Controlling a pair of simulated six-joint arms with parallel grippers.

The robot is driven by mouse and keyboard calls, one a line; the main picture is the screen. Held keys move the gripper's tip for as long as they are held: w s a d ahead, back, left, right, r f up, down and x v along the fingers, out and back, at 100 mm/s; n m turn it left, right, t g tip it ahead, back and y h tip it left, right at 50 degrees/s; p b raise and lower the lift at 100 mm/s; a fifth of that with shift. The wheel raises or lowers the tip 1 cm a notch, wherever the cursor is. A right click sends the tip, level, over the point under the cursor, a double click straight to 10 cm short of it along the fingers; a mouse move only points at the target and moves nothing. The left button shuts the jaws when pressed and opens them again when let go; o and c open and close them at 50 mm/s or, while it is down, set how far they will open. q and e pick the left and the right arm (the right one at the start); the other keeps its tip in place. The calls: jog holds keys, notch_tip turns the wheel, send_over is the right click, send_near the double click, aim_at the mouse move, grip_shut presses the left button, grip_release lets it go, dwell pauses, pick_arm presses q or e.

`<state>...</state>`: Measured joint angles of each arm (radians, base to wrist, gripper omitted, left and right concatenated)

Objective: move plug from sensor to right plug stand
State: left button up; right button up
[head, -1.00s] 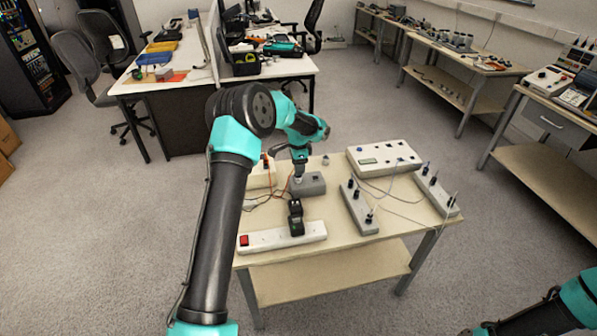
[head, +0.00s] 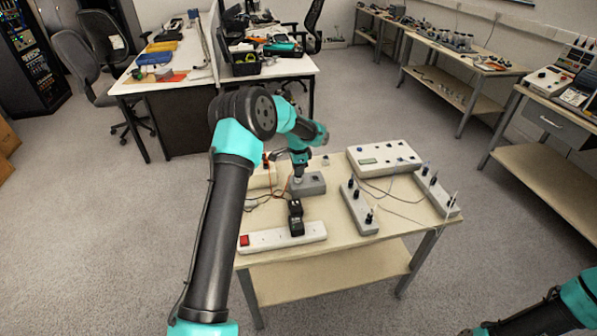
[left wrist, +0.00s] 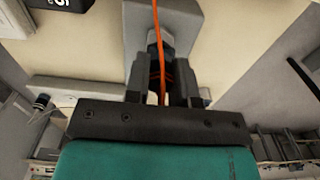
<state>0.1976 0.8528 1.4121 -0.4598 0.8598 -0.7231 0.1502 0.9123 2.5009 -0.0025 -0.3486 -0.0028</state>
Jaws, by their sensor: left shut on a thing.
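My left gripper (head: 299,176) is over the grey sensor block (head: 316,187) on the small table. In the left wrist view its fingers (left wrist: 163,88) are shut on a dark plug (left wrist: 153,60) with an orange cable (left wrist: 157,25). The grey block (left wrist: 187,15) lies just beyond the plug; I cannot tell whether the plug is still seated in it. The right plug stand (head: 440,198) is a grey strip with several plugs at the table's right side. Of my right arm, only part shows at the lower right corner; its gripper is out of view.
Another grey plug stand (head: 357,206) with plugs lies left of the right one. A white meter box (head: 378,159) stands behind. A white power strip (head: 268,240) with black adapters (head: 296,217) lies in front. Thin cables cross between the stands.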

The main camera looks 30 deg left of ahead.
pick_arm(q)
grip_shut()
jog(key=shift+n, duration=2)
jog(key=shift+n, duration=2)
jog(key=shift+n, duration=2)
